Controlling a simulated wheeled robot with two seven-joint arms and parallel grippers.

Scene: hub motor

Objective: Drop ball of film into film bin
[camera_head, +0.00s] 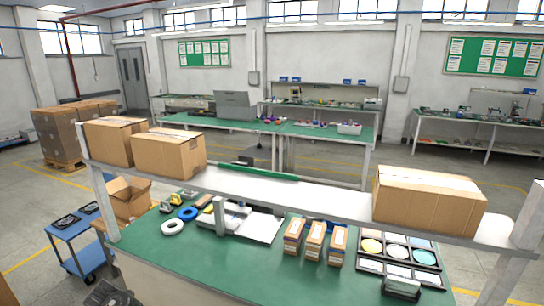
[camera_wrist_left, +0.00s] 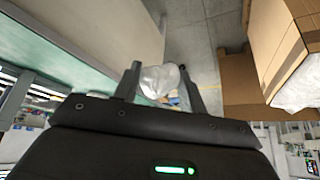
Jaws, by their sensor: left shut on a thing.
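The ball of film (camera_wrist_left: 158,80) is a crumpled, whitish, translucent lump. In the left wrist view it sits between the two dark fingers of my left gripper (camera_wrist_left: 160,84), which is shut on it. An open cardboard box (camera_wrist_left: 282,42) is to the right of the gripper in that view, apart from the ball, with whitish film (camera_wrist_left: 300,92) showing at it. In the head view an open cardboard box (camera_head: 130,200) stands low at the left, beside the bench. I cannot tell for sure that it is the film bin. My right gripper is not in view.
A green-topped bench (camera_head: 190,262) carries tape rolls, small boxes (camera_head: 314,240) and a tray of discs (camera_head: 398,250). A white shelf (camera_head: 280,195) with closed cartons (camera_head: 430,200) runs above it. A blue cart (camera_head: 75,245) stands at the left. Grey floor shows beyond the gripper.

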